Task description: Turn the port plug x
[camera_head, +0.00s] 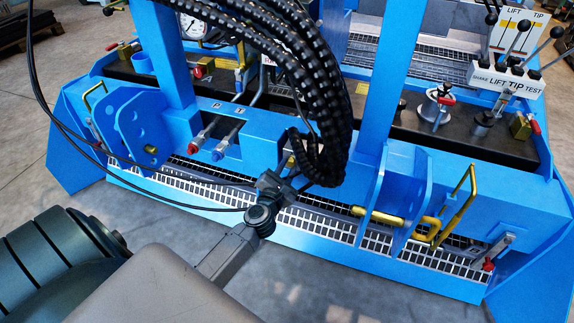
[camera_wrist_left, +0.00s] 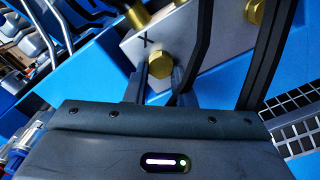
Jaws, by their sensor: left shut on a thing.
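The port plug x (camera_wrist_left: 160,64) is a brass hex head low on a grey metal block (camera_wrist_left: 128,44) marked with a dark X, in the left wrist view. My left gripper (camera_wrist_left: 161,82) has its two dark fingers on either side of this plug and is shut on it. In the head view the left gripper (camera_head: 268,190) reaches in from the lower left to the middle of the blue frame, beside the black hoses. There the plug is hidden by the gripper and hoses. My right gripper is not in view.
Thick black hoses (camera_head: 318,85) hang close to the left gripper. More brass fittings (camera_wrist_left: 256,10) sit on the block. The blue frame (camera_head: 330,215) has upright brackets (camera_head: 398,190), a brass-coloured pin handle (camera_head: 458,205) and a grating below. Levers stand at the upper right.

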